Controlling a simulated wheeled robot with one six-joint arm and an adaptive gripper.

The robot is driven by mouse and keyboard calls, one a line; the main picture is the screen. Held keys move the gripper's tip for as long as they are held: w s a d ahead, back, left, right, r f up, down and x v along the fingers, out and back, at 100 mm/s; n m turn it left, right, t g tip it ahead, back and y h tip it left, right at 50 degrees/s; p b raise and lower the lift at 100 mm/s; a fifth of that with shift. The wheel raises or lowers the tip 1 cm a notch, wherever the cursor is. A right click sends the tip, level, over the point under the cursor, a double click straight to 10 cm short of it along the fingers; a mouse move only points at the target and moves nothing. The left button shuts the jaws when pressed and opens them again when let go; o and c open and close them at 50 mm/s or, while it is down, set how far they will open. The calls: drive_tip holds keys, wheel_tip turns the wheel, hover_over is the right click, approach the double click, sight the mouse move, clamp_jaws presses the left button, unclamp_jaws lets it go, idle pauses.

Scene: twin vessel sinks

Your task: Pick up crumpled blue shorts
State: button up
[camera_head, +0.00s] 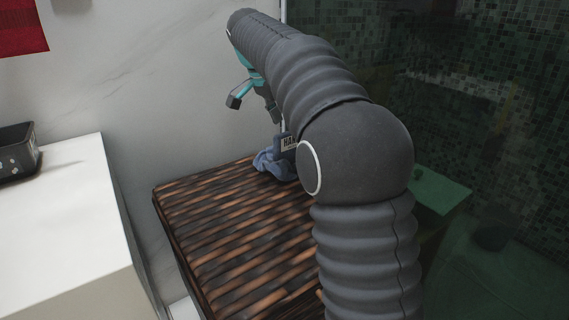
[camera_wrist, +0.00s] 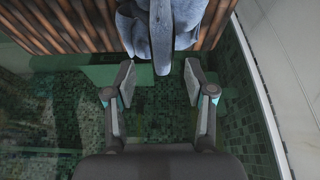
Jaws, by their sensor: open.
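The crumpled blue shorts (camera_head: 268,162) lie at the far end of a dark slatted wooden top, partly hidden by my arm in the head view. In the wrist view the blue cloth (camera_wrist: 131,28) shows at the top centre, on both sides of a narrow grey-blue object (camera_wrist: 161,38). My gripper (camera_head: 253,107) is above the shorts in the head view, apart from them. In the wrist view my gripper (camera_wrist: 158,78) is open and empty, its fingers below the cloth in the picture and beyond the edge of the slats.
A dark blue item with a white label (camera_head: 288,145) stands against the shorts. The slatted top (camera_head: 220,240) is otherwise clear in front. A white counter (camera_head: 60,220) with a black box (camera_head: 18,152) is at left. A dark green tiled area (camera_head: 480,80) lies at right.

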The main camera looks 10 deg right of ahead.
sight(279, 159)
drive_tip(key=shift+a+b+x, duration=0.1)
drive_tip(key=shift+b+x, duration=0.3)
drive_tip(key=shift+x, duration=1.05)
drive_tip(key=shift+a+b+x, duration=0.15)
drive_tip(key=shift+b+x, duration=0.25)
drive_tip(key=shift+x, duration=1.05)
drive_tip(key=shift+s+f, duration=0.1)
clamp_jaws()
